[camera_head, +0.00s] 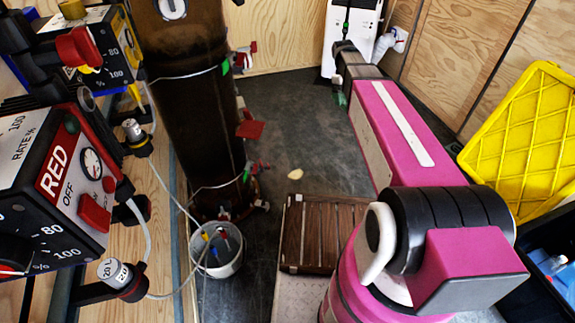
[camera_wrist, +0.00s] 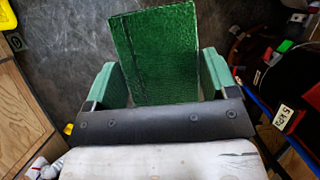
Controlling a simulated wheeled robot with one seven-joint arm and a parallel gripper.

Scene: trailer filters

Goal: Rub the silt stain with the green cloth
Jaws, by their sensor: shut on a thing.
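The green cloth (camera_wrist: 156,50) is a flat dark-green piece in the wrist view. It sits between the two pale green fingers of my gripper (camera_wrist: 161,76), which is shut on it, and sticks out past the fingertips. In the head view my arm reaches to the back, and a small green part of my gripper (camera_head: 341,99) shows beneath the arm's far end; the cloth cannot be told apart there. A small pale tan patch (camera_head: 296,174) lies on the dark floor, left of my arm and apart from the gripper. It looks like the silt stain. I cannot make it out in the wrist view.
The dark floor (camera_head: 300,130) is open in the middle. A tall dark cylinder (camera_head: 190,100) and a white bucket (camera_head: 217,252) with tools stand left. A brown slatted crate (camera_head: 318,235) is near; a yellow crate (camera_head: 530,140) leans right.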

